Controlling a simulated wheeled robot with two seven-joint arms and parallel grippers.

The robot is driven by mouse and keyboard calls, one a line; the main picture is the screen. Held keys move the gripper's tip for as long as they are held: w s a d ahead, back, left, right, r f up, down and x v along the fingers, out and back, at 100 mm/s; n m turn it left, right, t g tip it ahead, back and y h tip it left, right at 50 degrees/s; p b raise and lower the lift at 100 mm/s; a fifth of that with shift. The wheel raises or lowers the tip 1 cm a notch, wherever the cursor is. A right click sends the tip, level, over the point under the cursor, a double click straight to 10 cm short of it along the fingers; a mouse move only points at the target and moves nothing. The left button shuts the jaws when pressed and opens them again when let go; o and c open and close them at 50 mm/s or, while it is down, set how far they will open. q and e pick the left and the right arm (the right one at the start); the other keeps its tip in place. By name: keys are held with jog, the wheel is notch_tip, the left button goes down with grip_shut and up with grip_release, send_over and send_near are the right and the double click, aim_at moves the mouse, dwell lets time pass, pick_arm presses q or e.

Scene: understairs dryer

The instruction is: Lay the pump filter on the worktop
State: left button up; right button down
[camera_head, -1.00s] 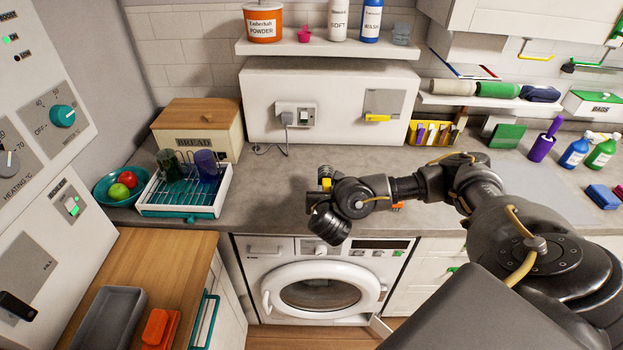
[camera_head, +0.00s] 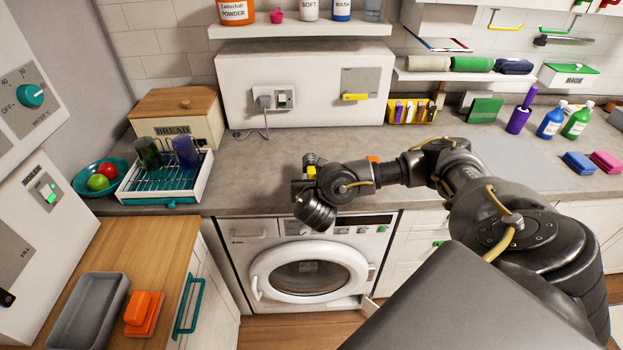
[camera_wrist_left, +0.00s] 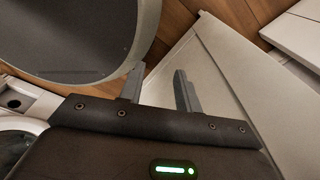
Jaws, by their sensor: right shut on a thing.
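My right gripper (camera_head: 308,165) is over the front part of the grey worktop (camera_head: 260,180), above the washing machine. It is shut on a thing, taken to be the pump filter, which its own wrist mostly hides. A small yellow piece shows at the gripper; I cannot tell whether it belongs to the filter. I cannot tell whether the held thing touches the worktop. My left gripper (camera_wrist_left: 158,85) shows only in the left wrist view, with its fingers apart and nothing between them. The washing machine (camera_head: 310,270) has its round door shut, and a small flap stands open at its lower right.
A dish rack (camera_head: 160,190) with cups, a bread box (camera_head: 180,120) and a teal fruit bowl (camera_head: 85,190) stand at the left. Bottles and sponges are at the right. The worktop between rack and gripper is clear. A wooden counter (camera_head: 150,240) is front left.

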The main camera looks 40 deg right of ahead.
jog(key=f+b, duration=0.1)
jog(key=f, duration=0.1)
jog(key=f+b, duration=0.1)
jog(key=shift+w+f, duration=0.35)
jog(key=shift+w, duration=0.05)
jog(key=shift+f+b, duration=0.15)
jog(key=shift+b, duration=0.2)
jog(key=shift+s, duration=0.15)
jog(key=shift+f+b, duration=0.4)
jog(key=shift+b, duration=0.1)
dwell(0.4)
jog(key=c, duration=1.1)
grip_release()
jog(key=shift+c, duration=0.2)
